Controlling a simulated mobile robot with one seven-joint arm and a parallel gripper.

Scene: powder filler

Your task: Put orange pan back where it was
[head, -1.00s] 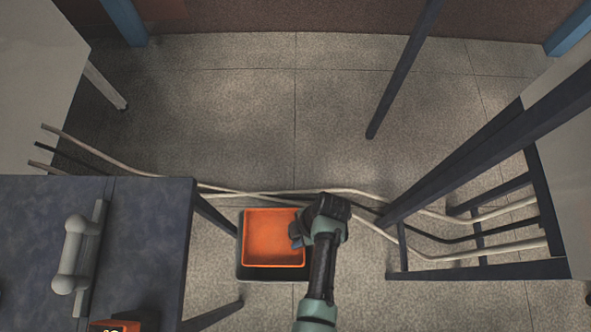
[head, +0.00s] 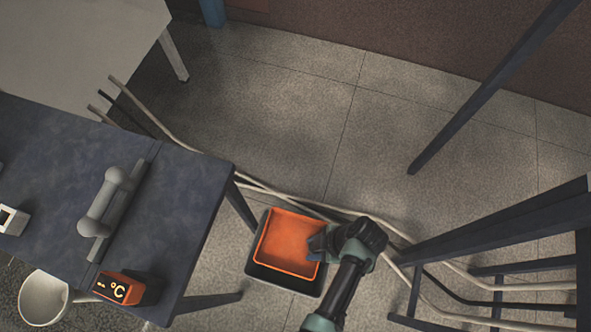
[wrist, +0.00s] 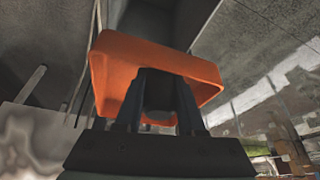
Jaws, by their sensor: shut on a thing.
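The orange pan (head: 285,239) is a shallow square pan with a raised rim. My gripper (head: 318,245) is shut on the pan's right side in the head view. In the wrist view the pan (wrist: 112,75) fills the upper middle, and my gripper's dark fingers (wrist: 158,115) are on its near side. The pan overlaps a larger dark square tray or surface (head: 285,281) in the head view. The gap between them cannot be judged. The exact contact of the fingertips is partly hidden.
A white bowl (head: 43,298) is at lower left. Cables (head: 320,207) cross the floor. A dark frame (head: 500,240) stands at right.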

